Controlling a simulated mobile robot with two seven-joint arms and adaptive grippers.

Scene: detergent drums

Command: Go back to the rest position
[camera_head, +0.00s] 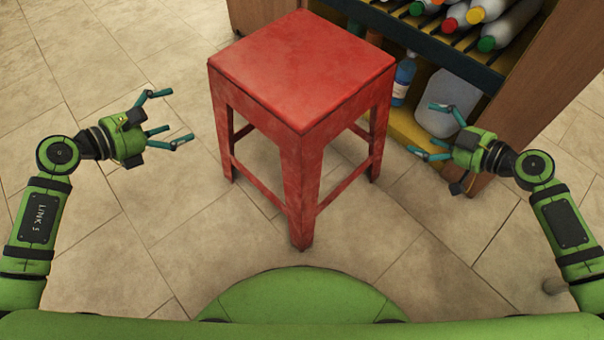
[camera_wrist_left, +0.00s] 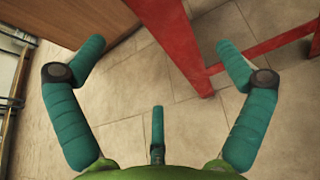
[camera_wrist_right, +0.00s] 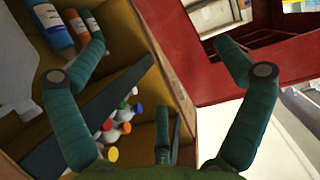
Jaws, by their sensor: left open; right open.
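My left gripper (camera_head: 160,117) is open and empty, to the left of the red stool (camera_head: 300,65) in the head view. Its spread fingers also show in the left wrist view (camera_wrist_left: 160,55), with a red stool leg (camera_wrist_left: 180,40) beyond them. My right gripper (camera_head: 432,130) is open and empty, to the right of the stool and in front of the shelf. Its spread fingers show in the right wrist view (camera_wrist_right: 165,55), with nothing between them. Neither gripper touches the stool.
A wooden shelf (camera_head: 575,60) stands at the back right. Its upper rack holds several bottles (camera_head: 490,10). A blue bottle (camera_head: 404,78) and a white container (camera_head: 447,103) stand on its yellow lower board (camera_head: 408,128). The stool top is bare. Tiled floor (camera_head: 130,240) is clear at the left.

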